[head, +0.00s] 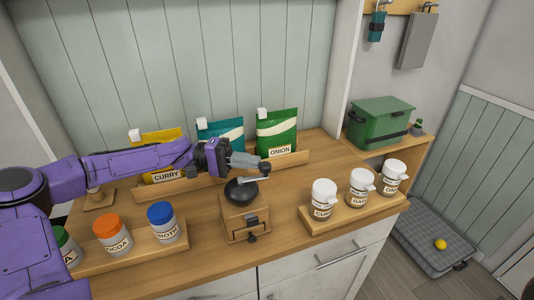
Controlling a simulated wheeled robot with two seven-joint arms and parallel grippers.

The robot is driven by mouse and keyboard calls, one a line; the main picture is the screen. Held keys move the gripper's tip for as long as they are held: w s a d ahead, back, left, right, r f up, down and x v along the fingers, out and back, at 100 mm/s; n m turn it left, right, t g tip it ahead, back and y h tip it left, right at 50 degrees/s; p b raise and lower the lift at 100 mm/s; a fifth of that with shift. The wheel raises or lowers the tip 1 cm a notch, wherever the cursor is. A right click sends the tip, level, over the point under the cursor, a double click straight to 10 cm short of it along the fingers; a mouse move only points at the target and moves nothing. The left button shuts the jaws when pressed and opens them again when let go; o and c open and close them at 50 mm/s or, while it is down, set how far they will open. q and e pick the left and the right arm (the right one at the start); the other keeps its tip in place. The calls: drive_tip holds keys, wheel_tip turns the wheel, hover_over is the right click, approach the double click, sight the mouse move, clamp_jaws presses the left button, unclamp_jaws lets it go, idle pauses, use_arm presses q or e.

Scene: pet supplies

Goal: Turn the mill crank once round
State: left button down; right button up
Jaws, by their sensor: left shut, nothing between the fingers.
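The wooden mill (244,222) stands on the counter near its front edge, with a dark domed top (240,192) and a small drawer knob low on its front. A light metal crank (247,181) shows at the top of the dome and points to the right. My left gripper (259,165) reaches in from the left, just above and behind the mill. Its fingers are shut with nothing between them. A small rounded end by the fingertips is too small to tell as finger or crank knob, so I cannot tell whether they touch. My right gripper is out of view.
Left of the mill, a wooden rack (133,253) holds jars with coloured lids. Right of it, another rack (352,217) holds white-lidded shakers. Behind, curry, teal and onion bags (277,130) stand in a long rack. A green box (379,122) sits far right.

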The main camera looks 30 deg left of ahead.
use_arm(q)
drive_tip(key=shift+s+a, duration=0.1)
drive_tip(key=shift+a, duration=0.1)
drive_tip(key=shift+a, duration=0.15)
drive_tip(key=b+v, duration=0.1)
drive_tip(key=v, duration=0.6)
